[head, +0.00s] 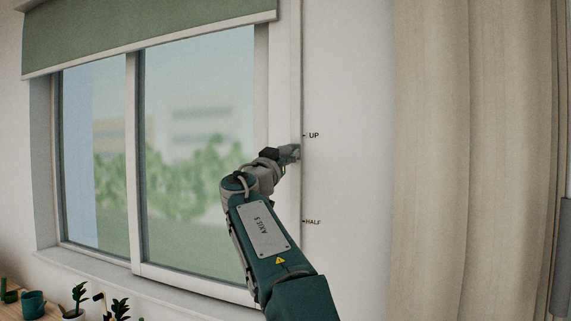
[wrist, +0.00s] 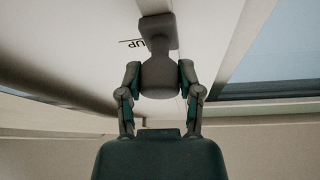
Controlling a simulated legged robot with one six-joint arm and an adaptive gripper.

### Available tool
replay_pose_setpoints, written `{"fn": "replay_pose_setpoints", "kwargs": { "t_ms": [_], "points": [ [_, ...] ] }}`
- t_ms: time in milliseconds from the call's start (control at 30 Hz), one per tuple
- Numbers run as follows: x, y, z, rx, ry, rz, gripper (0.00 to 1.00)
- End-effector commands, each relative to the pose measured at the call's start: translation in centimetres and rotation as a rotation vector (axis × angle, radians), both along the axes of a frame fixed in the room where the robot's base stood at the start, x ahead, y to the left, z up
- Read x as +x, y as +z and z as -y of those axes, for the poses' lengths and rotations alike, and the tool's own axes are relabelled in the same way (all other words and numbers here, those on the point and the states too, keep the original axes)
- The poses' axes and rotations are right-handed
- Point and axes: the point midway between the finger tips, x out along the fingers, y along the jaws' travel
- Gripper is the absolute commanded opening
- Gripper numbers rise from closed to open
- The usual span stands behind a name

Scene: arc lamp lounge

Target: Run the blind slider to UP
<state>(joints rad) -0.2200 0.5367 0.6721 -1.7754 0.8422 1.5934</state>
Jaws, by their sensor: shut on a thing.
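The blind slider's grey knob (wrist: 160,76) sits between the two fingers of my gripper (wrist: 160,84) in the wrist view, with its base plate (wrist: 158,31) against the wall strip. My gripper is shut on the knob. In the head view my gripper (head: 288,153) is at the vertical slider track (head: 297,60), a little below the UP mark (head: 313,135) and well above the HALF mark (head: 312,222). The UP mark also shows upside down beside the base plate in the wrist view (wrist: 133,43). The green blind (head: 150,30) covers only the window's top.
The window (head: 190,130) is left of the track, and a beige curtain (head: 440,160) hangs to the right. Potted plants (head: 76,300) and a green mug (head: 33,304) stand at lower left. Bare wall lies between track and curtain.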

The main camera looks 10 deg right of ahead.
Motion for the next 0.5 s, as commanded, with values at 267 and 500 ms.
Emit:
{"fn": "replay_pose_setpoints", "kwargs": {
  "t_ms": [267,500],
  "points": [
    [0.20,-0.02,-0.17,-0.003,0.006,-0.005,0.00],
    [0.15,0.00,-0.14,-0.002,0.004,-0.004,0.82]
  ]
}}
